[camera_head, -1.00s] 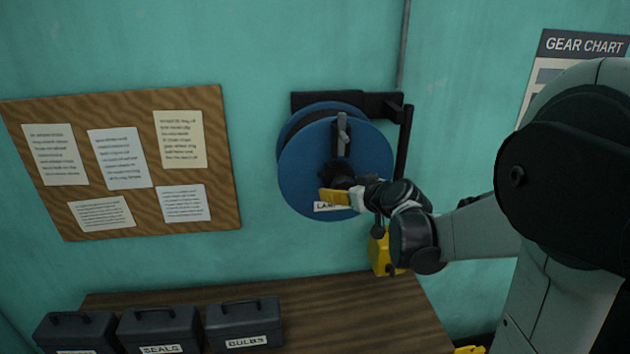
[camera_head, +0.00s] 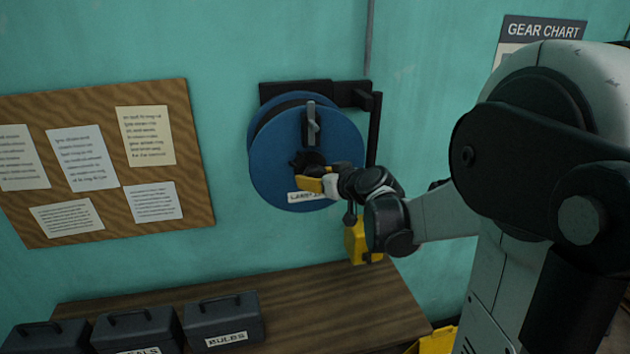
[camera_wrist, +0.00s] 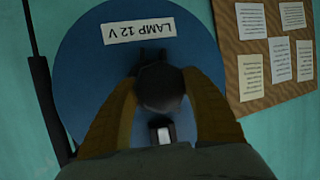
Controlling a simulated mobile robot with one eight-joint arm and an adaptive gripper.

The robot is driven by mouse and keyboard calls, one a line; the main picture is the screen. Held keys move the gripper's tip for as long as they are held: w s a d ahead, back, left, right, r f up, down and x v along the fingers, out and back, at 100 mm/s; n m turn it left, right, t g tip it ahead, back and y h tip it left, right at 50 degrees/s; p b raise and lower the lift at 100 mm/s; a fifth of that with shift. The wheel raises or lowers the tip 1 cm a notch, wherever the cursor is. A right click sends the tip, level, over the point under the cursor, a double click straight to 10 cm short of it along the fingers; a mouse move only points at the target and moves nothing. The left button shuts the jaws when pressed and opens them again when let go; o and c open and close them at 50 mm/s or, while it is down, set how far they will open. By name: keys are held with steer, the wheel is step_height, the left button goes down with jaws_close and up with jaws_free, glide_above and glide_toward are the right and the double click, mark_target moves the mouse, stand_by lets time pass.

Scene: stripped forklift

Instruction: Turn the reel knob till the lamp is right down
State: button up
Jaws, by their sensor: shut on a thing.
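The blue reel (camera_head: 265,165) hangs on the wall from a black bracket, with a "LAMP" label low on its face. A grey lever (camera_head: 312,122) stands upright on the reel. The wrist view shows the reel (camera_wrist: 75,75) close up, its label reading "LAMP 12 V" upside down. My gripper (camera_head: 312,180) is at the reel's centre. In the wrist view its yellow fingers are shut on the dark round knob (camera_wrist: 160,88), one on each side. A yellow lamp (camera_head: 357,243) hangs below the reel, just above the bench, partly hidden by my arm.
A wooden bench (camera_head: 330,310) runs below, with several dark grey boxes (camera_head: 222,318) at its left. A cork board (camera_head: 100,110) with papers is on the wall left of the reel. A gear chart (camera_head: 540,30) is at the upper right, partly behind my arm.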

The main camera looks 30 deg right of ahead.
steer(key=b, duration=0.1)
steer(key=m+b, duration=0.1)
steer(key=shift+f+m+t+y+b, duration=0.25)
steer(key=shift+m+t+y+b, duration=0.05)
steer(key=shift+t+y+b, duration=0.1)
steer(key=m+t+y+b, duration=0.1)
steer(key=m+b, duration=0.1)
steer(key=b, duration=0.2)
steer(key=m+t+y+b, duration=0.1)
steer(key=m+b, duration=0.2)
steer(key=shift+r+m+t+b, duration=0.15)
steer(key=shift+m+t+b, duration=0.25)
steer(key=shift+r, duration=0.1)
steer(key=o, duration=1.2)
steer(key=s+d, duration=0.2)
steer(key=s, duration=1)
